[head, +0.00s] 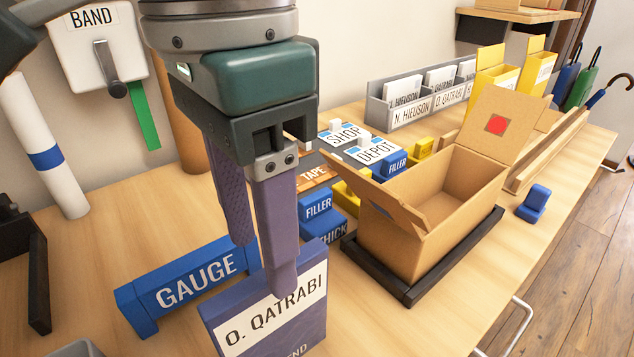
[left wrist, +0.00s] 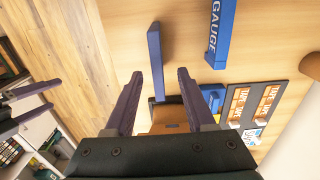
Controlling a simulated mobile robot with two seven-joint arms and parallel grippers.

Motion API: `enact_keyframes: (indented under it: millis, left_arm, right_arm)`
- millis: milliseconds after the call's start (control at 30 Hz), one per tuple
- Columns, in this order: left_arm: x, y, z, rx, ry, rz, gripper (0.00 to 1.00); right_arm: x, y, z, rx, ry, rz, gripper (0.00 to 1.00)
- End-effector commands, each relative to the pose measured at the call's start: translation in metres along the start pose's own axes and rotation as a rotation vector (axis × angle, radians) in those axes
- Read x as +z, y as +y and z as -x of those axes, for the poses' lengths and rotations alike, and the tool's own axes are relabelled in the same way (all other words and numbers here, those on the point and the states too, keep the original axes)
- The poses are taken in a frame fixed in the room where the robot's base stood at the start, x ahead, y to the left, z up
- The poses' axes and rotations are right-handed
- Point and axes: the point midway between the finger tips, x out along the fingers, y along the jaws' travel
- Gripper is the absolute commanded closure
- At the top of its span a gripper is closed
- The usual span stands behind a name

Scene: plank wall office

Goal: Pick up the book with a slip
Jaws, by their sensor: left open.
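The book (head: 272,322) is dark blue and stands upright at the table's near edge. A white slip (head: 275,315) reading "O. QATRABI" lies across its front. In the left wrist view the book (left wrist: 155,60) shows edge-on as a thin blue slab. My left gripper (head: 262,266) points down at the book, open and empty. In the head view one finger overlaps the book's upper edge. In the left wrist view the slab lies between the lines of the fingers (left wrist: 158,82); contact cannot be told. My right gripper (left wrist: 28,108) shows at the left wrist view's left edge, its fingers apart.
A blue GAUGE block (head: 195,285) stands close left of the book. An open cardboard box (head: 430,215) on a dark base is to the right, with blue FILLER blocks (head: 318,210) between. A grey card rack (head: 420,100) is behind.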

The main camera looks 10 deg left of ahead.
Motion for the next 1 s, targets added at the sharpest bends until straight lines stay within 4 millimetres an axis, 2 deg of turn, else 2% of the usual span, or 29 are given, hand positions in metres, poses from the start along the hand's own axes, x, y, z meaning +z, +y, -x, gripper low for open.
enact_keyframes:
  millis: [700,1000]
  left_arm:
    - [-0.001,-0.002,-0.095,-0.004,-0.003,0.002,0.45]
    - [-0.001,-0.002,-0.098,-0.004,-0.002,0.001,0.46]
  right_arm:
    - [0.013,0.003,-0.029,0.011,-0.008,0.008,0.00]
    - [0.012,0.001,-0.029,0.006,-0.006,0.003,0.00]
